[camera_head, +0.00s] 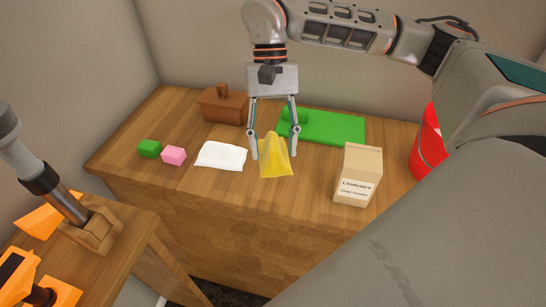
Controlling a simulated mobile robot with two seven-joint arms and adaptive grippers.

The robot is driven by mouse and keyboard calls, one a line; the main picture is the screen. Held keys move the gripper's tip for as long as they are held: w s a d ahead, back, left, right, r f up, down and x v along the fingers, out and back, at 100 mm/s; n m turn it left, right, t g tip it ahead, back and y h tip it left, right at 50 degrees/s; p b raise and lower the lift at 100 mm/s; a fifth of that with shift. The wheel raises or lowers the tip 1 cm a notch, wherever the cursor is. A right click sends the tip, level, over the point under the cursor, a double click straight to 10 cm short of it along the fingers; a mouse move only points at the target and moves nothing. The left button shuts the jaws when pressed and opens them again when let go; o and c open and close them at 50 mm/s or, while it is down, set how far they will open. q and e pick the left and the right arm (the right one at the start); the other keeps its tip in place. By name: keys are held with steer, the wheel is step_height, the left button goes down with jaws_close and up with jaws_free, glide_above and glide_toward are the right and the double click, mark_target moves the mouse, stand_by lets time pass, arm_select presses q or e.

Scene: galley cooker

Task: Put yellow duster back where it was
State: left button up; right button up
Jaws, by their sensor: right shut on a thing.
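The yellow duster (275,162) is a soft cloth drawn up to a peak, at the middle of the wooden counter. My right gripper (273,152) points down over it, with one finger on each side. It is shut on the duster, whose lower edge hangs at or just above the counter top; I cannot tell if it touches. A white folded cloth (220,156) lies flat just left of the duster. A green mat (336,127) with a rolled end lies behind it to the right. My left gripper is not in view.
A brown lidded box (223,106) stands at the back. A beige carton (358,175) and red container (427,143) stand right. A lower wooden table (125,237) at left holds a wooden block and orange items.

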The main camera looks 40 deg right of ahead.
mark_target(273, 132)
steer(key=shift+f, duration=2.15)
steer(key=shift+f, duration=0.15)
steer(key=o, duration=1)
steer(key=p+v, duration=0.1)
steer(key=v, duration=1.1)
steer(key=shift+d, duration=0.1)
steer(key=shift+r, duration=0.2)
